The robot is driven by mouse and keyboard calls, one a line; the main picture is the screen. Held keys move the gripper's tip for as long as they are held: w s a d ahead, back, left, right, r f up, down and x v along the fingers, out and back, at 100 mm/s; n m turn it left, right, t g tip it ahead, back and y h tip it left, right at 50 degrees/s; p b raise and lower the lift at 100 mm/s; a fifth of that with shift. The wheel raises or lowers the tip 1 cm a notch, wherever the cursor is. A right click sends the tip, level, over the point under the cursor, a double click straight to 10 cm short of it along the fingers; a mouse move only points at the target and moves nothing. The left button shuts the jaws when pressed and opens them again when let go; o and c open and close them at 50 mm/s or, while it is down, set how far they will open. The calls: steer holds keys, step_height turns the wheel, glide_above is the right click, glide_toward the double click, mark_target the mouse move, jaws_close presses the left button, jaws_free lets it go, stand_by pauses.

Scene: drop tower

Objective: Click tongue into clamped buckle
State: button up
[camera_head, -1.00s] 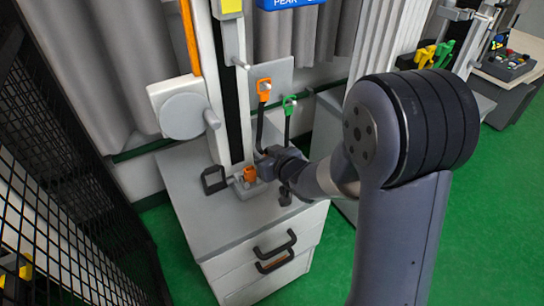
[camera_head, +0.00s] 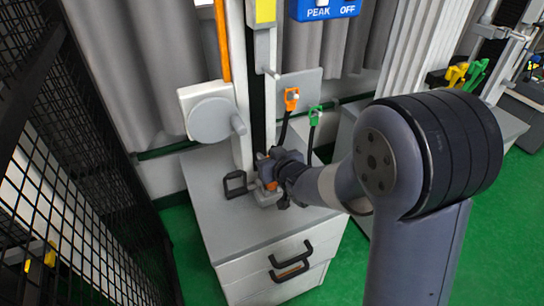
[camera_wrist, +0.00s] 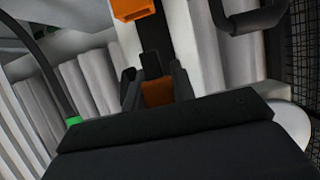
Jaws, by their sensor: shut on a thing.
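In the wrist view my gripper (camera_wrist: 155,90) is shut on a small orange piece that looks like the tongue (camera_wrist: 157,92). Another orange block, which looks like the buckle (camera_wrist: 132,8), shows at the top edge, apart from the fingers.
A black bracket (camera_head: 236,185) stands left of the clamp. An orange tag (camera_head: 291,98) and a green tag (camera_head: 315,115) with black straps hang on a grey panel behind. A grey round part (camera_head: 210,119) juts from the tower. Black mesh (camera_head: 85,170) stands at left.

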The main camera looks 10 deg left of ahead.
steer(key=shift+f+b, duration=2)
steer(key=shift+f, duration=0.35)
steer(key=shift+f+b, duration=0.25)
steer(key=shift+b, duration=0.1)
steer(key=o, duration=0.8)
steer(key=shift+o, duration=0.2)
steer(key=p+v, duration=0.1)
steer(key=v, duration=1)
steer(key=shift+w, duration=0.1)
steer(key=b+x, duration=0.1)
steer(key=x, duration=1)
steer(key=shift+r, duration=0.2)
